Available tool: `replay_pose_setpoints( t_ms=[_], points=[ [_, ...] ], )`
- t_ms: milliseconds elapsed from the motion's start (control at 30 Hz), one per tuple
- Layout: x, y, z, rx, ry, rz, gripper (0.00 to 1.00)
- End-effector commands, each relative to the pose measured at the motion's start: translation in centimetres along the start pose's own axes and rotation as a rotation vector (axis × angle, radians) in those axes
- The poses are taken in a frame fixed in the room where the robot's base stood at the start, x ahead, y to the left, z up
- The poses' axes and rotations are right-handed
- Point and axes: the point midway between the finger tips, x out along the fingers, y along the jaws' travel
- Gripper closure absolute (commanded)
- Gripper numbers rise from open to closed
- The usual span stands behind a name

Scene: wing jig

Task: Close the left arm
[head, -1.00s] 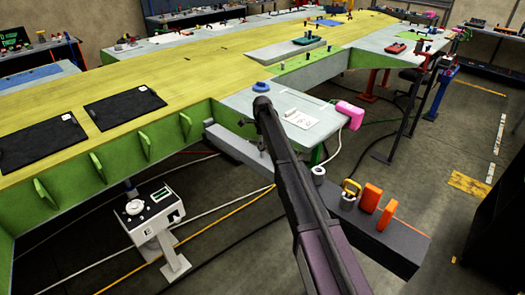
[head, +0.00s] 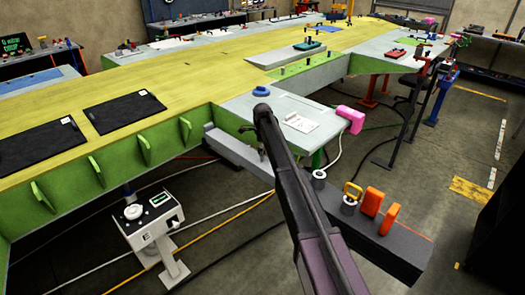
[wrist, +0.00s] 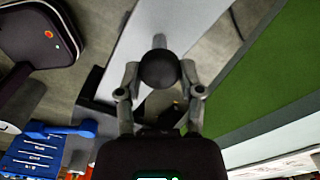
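The left arm appears to be the long grey beam (head: 235,150) that sticks out from under the jig's edge across the floor; its dark outer end carries orange blocks. In the wrist view the light grey beam (wrist: 190,22) runs under a black ball knob (wrist: 160,70) on a short stem. My gripper (wrist: 160,68) has one finger on each side of the knob, and both fingertips look to be touching it. In the head view my own arm covers the knob and most of my gripper.
The yellow-green wing jig (head: 200,70) fills the left and middle. A grey side plate (head: 300,115) with a pink block (head: 351,118) stands above the beam. A white instrument on a stand (head: 152,218) and cables lie left of the beam.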

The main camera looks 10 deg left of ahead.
Motion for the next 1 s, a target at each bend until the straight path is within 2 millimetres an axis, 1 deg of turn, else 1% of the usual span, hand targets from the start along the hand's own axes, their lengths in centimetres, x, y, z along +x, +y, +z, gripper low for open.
replay_pose_setpoints(
  t_ms=[267, 467, 700, 800, 1000],
  points=[
    [0.0, -0.2, 0.4, -0.001, 0.0, 0.003, 1.0],
    [0.0, -1.6, 2.1, -0.001, -0.001, 0.002, 1.0],
    [0.0, -3.0, 5.1, -0.002, -0.002, 0.001, 1.0],
    [0.0, -3.3, 5.8, 0.0, -0.002, 0.002, 1.0],
    [0.0, -3.3, 6.1, 0.002, -0.003, 0.001, 1.0]
  ],
)
